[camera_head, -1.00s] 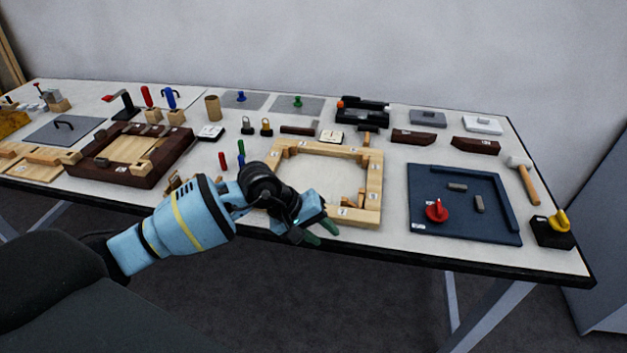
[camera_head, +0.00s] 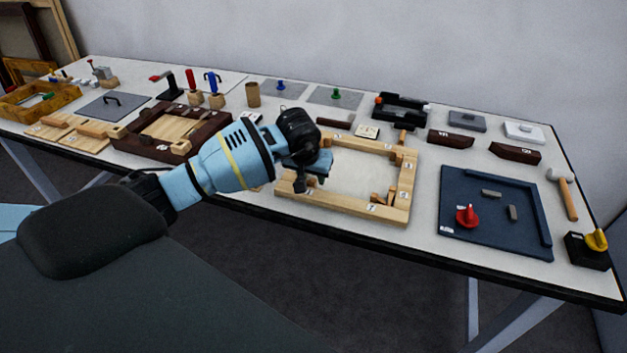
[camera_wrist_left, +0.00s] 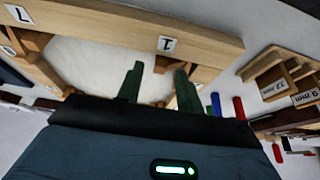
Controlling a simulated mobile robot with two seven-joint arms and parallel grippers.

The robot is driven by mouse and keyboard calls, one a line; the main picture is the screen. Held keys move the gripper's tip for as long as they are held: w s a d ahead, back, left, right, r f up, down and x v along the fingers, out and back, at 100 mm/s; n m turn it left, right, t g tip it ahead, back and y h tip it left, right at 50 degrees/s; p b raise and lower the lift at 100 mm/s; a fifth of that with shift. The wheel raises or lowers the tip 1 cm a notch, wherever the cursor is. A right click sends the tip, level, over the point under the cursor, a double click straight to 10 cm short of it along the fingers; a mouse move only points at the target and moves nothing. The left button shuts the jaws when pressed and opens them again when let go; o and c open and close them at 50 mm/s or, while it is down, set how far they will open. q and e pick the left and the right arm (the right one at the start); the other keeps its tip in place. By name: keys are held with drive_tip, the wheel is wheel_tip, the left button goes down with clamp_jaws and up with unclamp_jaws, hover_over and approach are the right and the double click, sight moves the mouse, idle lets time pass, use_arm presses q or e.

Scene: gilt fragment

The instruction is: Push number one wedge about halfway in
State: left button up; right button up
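The light wooden frame (camera_head: 345,205) lies on the table with small wedges at its inner corners and number labels on its bars. In the left wrist view its long bar (camera_wrist_left: 215,45) carries a label like a 1 (camera_wrist_left: 167,43) and a label like a 7 (camera_wrist_left: 18,14). Wedges (camera_wrist_left: 35,42) show at one corner; which wedge is number one I cannot tell. My left gripper (camera_head: 303,183) is over the near-left corner of the frame. In the left wrist view its two green fingers (camera_wrist_left: 158,86) are apart with nothing between them; the right one overlaps corner wood.
A dark wooden frame (camera_head: 215,125) lies to the left, and a blue board (camera_head: 475,230) with a red knob (camera_head: 467,215) to the right. A mallet (camera_head: 568,195) lies at the far right. Blue and red pegs (camera_wrist_left: 215,105) stand near my gripper in the left wrist view.

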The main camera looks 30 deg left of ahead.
sight(313, 180)
use_arm(q)
drive_tip(key=shift+x, duration=1.6)
clamp_jaws()
